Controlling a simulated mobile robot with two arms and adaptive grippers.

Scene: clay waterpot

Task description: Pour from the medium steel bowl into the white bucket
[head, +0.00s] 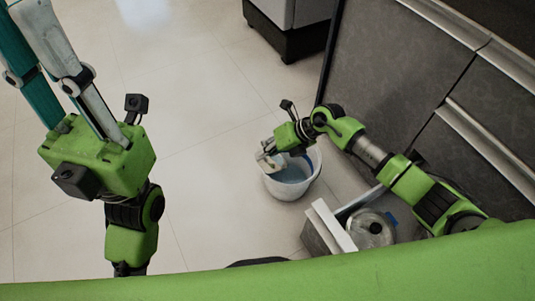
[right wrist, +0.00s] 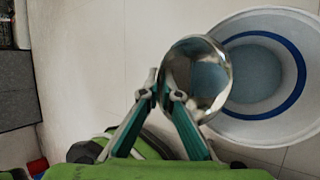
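The white bucket (head: 308,183) stands on the floor at the middle right of the head view. In the right wrist view the bucket (right wrist: 232,127) shows a blue ring inside and a blue-grey bottom. The shiny steel bowl (right wrist: 197,75) is between my right fingertips, in front of the bucket's near rim in that view. My right gripper (head: 267,160) is shut on the bowl, over the bucket's left rim; the bowl is hard to make out in the head view. Its contents and exact tilt are unclear. My left gripper points up at the left, its fingertips outside the frame.
An open drawer (head: 344,232) with a lidded glass pot (head: 372,229) is below my right arm. Dark grey cabinets (head: 400,70) line the right. A dark-based unit (head: 290,38) stands at the top. The tiled floor left of the bucket is clear.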

